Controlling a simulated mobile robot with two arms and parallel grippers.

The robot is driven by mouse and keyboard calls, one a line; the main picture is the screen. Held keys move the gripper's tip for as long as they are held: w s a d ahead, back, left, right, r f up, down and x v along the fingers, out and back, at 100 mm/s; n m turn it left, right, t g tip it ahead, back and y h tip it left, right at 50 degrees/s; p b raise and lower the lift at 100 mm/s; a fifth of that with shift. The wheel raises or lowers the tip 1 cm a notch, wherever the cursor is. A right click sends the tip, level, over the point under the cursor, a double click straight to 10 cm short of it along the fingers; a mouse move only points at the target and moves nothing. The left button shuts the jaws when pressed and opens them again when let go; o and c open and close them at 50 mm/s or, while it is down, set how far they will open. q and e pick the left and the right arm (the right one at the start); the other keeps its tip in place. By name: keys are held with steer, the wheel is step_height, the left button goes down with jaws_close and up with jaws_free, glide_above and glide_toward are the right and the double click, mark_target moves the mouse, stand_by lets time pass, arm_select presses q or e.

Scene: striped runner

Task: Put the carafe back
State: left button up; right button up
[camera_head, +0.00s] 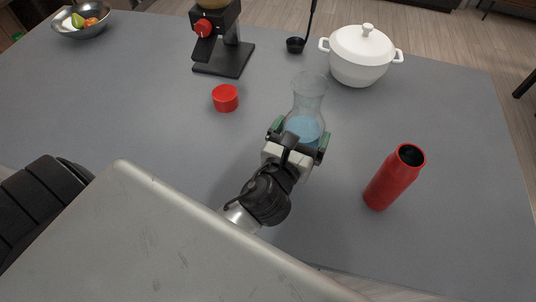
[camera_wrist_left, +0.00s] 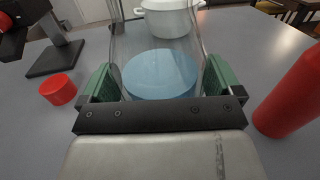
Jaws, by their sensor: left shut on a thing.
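The clear glass carafe (camera_head: 309,97) holds blue liquid and stands upright near the middle of the grey table. My left gripper (camera_head: 300,143) is shut on the carafe, with its green-padded fingers on either side of the lower body. In the left wrist view the carafe (camera_wrist_left: 160,75) sits between the pads of my left gripper (camera_wrist_left: 160,88), and the blue liquid's surface shows. Whether its base touches the table is hidden by the gripper. My right gripper is not in view.
A red open bottle (camera_head: 394,177) stands right of the gripper. A red cap (camera_head: 225,98) lies to the left. Behind are a black grinder (camera_head: 222,40), a black ladle (camera_head: 296,45), a white lidded pot (camera_head: 360,55) and a fruit bowl (camera_head: 82,22). The left tabletop is clear.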

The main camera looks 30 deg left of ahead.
mark_target(323, 126)
arm_select(q)
steer(key=w+d+r, duration=0.2)
steer(key=d, duration=0.1)
steer(key=shift+w+d, duration=0.15)
steer(key=shift+w, duration=0.1)
steer(key=shift+s+a+f+b, duration=0.2)
steer(key=shift+s+f+b, duration=0.05)
steer(key=shift+s+b, duration=0.1)
steer(key=s+a+f, duration=0.1)
steer(key=a+f, duration=0.2)
steer(key=s+a+f+b, duration=0.1)
steer(key=a+f, duration=0.1)
steer(key=s+a+f+b, duration=0.1)
steer(key=a+f, duration=0.2)
steer(key=shift+s+a+f, duration=0.3)
steer(key=shift+a+f, duration=0.05)
steer(key=shift+f, duration=0.4)
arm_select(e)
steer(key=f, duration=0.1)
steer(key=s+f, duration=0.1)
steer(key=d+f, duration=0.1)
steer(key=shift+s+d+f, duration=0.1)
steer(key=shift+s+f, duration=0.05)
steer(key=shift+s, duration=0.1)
